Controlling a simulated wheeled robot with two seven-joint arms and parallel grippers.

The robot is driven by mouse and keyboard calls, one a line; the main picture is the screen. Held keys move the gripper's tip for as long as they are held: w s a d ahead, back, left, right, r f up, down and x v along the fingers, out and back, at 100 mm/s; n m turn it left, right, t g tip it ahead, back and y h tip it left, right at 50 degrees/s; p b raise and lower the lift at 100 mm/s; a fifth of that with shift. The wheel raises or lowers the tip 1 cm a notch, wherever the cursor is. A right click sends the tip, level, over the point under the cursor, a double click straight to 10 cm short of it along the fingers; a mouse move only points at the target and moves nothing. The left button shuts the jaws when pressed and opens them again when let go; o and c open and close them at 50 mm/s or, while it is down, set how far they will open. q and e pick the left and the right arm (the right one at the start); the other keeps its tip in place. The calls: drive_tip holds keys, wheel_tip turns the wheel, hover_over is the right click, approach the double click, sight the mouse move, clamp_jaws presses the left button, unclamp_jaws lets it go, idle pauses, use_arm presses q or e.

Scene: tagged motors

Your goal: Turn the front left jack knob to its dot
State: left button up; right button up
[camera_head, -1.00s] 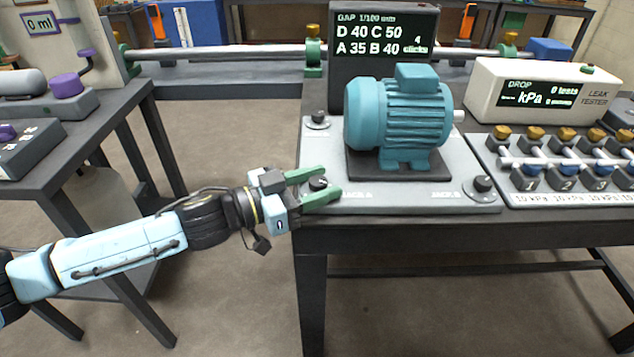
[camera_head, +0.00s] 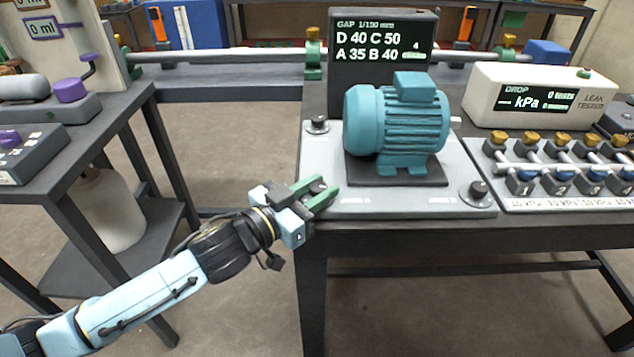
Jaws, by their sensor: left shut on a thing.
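The front left jack knob (camera_head: 317,185) is a small dark knob at the near left corner of the grey base plate (camera_head: 400,202), beside the printed label "JACK A". It is mostly hidden by my left gripper (camera_head: 320,190), whose green fingers are closed around it. The knob's dot and pointer cannot be made out. The teal motor (camera_head: 398,125) stands on a dark pad on the plate. The gap display (camera_head: 383,45) behind it reads D 40, C 50, A 35, B 40, with "4 clicks" at the right. My right gripper is not in view.
Other jack knobs stand at the back left (camera_head: 317,124) and front right (camera_head: 479,192) of the plate. A leak tester (camera_head: 535,97) and a valve manifold (camera_head: 560,165) lie to the right. A dark side table (camera_head: 95,130) stands left, with open floor between.

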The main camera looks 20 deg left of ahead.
use_arm(q)
drive_tip(key=n+t+y+p, duration=0.1)
drive_tip(key=n+y, duration=0.1)
drive_tip(key=y, duration=0.1)
drive_tip(key=shift+d+n+t, duration=0.1)
drive_tip(key=shift+n+t, duration=0.2)
drive_tip(key=shift+n+t+y, duration=0.3)
drive_tip(key=shift+n+y, duration=0.4)
drive_tip(key=shift+y, duration=0.5)
drive_tip(key=n+y, duration=0.1)
drive_tip(key=y, duration=0.1)
drive_tip(key=shift+n+y+b, duration=0.3)
drive_tip(key=shift+b, duration=0.1)
drive_tip(key=shift+n+y+b, duration=0.5)
drive_tip(key=shift+n+y, duration=0.3)
drive_tip(key=shift+y, duration=0.6)
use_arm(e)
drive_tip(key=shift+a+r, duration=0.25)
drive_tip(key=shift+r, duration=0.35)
use_arm(q)
drive_tip(key=shift+r, duration=0.1)
drive_tip(key=o, duration=0.9)
drive_tip(key=shift+o, duration=0.2)
